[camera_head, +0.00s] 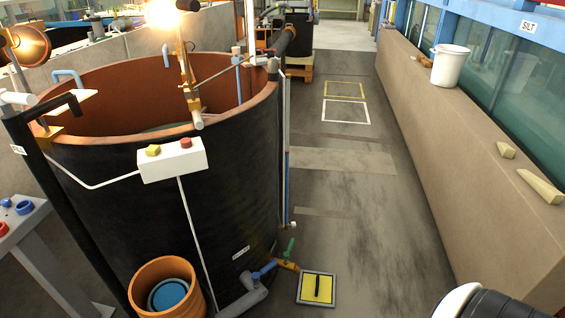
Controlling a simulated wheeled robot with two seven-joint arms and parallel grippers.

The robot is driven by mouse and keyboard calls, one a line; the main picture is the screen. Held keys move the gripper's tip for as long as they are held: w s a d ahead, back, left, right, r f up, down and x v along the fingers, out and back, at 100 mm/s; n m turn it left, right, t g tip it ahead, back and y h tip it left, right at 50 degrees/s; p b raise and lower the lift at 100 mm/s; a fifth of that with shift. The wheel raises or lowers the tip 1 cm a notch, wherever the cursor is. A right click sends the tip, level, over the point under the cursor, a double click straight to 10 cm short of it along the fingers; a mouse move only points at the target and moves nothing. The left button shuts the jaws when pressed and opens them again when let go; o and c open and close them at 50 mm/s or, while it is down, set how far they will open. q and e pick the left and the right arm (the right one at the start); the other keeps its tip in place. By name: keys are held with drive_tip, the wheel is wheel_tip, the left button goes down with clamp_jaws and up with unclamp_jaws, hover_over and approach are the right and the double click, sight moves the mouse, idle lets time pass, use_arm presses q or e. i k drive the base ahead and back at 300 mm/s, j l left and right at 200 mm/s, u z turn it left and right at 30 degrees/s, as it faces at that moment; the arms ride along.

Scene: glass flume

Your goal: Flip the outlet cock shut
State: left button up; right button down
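The outlet cock (287,265) is low on the near right side of a large black tank (160,215). It has a small orange-brass body and a green lever (290,247) that points up in the picture, across the line of the body. A blue piece (264,271) joins it to a grey pipe (243,298) at the tank's foot. Nothing touches the lever. Neither gripper shows in the head view. A dark ribbed shape with a white ring at the bottom right edge looks like part of my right arm.
A yellow floor plate (317,288) with a black handle lies just right of the cock. An orange bucket (168,289) stands at the tank's front. A long ledge (440,150) with a white bucket (450,66) runs along the right. The floor between (350,215) is clear.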

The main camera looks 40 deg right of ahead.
sight(256, 275)
drive_tip(key=z, duration=1)
